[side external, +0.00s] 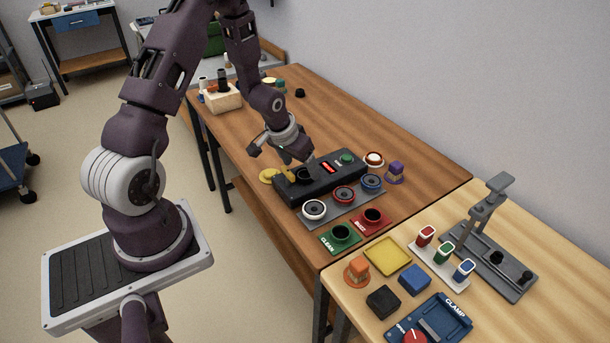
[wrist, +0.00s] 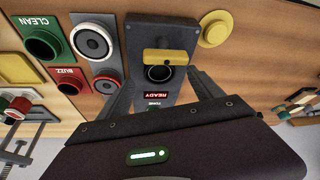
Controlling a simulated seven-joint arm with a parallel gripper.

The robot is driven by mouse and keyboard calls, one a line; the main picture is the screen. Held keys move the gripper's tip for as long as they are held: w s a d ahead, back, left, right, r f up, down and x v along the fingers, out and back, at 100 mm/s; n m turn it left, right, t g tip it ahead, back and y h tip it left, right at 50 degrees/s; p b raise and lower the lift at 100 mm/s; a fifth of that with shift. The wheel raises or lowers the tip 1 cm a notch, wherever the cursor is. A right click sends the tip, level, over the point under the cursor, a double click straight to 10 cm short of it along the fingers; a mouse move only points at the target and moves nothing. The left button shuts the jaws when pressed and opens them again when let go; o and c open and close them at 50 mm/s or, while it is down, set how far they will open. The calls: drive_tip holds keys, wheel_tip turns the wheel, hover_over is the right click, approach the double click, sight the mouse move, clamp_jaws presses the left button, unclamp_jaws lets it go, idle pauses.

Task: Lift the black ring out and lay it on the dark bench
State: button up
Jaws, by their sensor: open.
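The black ring (wrist: 160,73) sits in the round seat of the dark tester (wrist: 150,30) in the wrist view, with a yellow bar (wrist: 165,57) beside it. In the side view the tester (side external: 325,178) stands on the dark bench (side external: 395,140), and my gripper largely hides the ring. My gripper (side external: 292,165) is open, pointing down over the tester's left end. In the wrist view its fingers (wrist: 160,78) stand apart on either side of the ring. I cannot tell whether they touch anything.
Several speakers sit on a grey tray (side external: 349,200) in front of the tester. Green CLEAN (side external: 340,237) and red BUZZ (side external: 371,221) holders stand nearer. The dark bench behind the tester is mostly clear.

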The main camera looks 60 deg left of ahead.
drive_tip(key=x, duration=0.3)
drive_tip(key=shift+c, duration=0.3)
drive_tip(key=shift+s+d, duration=0.1)
drive_tip(key=c, duration=1.3)
wheel_tip(320, 180, up, 10)
hover_over(398, 206)
drive_tip(key=s, duration=0.1)
wheel_tip(398, 206, down, 4)
drive_tip(key=f, duration=0.9)
drive_tip(key=shift+s+d+f, duration=0.15)
drive_tip(key=shift+s+f, duration=0.05)
drive_tip(key=shift+f, duration=0.15)
